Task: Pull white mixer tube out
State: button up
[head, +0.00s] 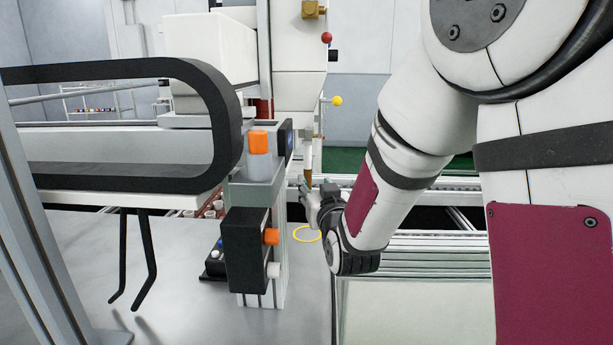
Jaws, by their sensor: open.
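My gripper (308,190) is at the middle of the head view, small and partly hidden by its own wrist. Its fingers point up and to the left, and they are open. A thin upright brownish nozzle piece (308,177) hangs under the white dispensing head (300,90), right at my fingertips. I cannot tell whether they touch. I cannot clearly make out the white mixer tube; it may be small or hidden near my fingers.
Left of my gripper stands a grey post with a black box (245,250) and orange knobs (259,142). A black-edged conveyor loop (215,110) fills the left. A yellow ring (307,241) marks the grey table below. A railed frame (430,245) lies to the right.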

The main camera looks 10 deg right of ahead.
aim_at(309, 173)
jog(key=w, duration=1)
jog(key=shift+d, duration=0.3)
grip_shut()
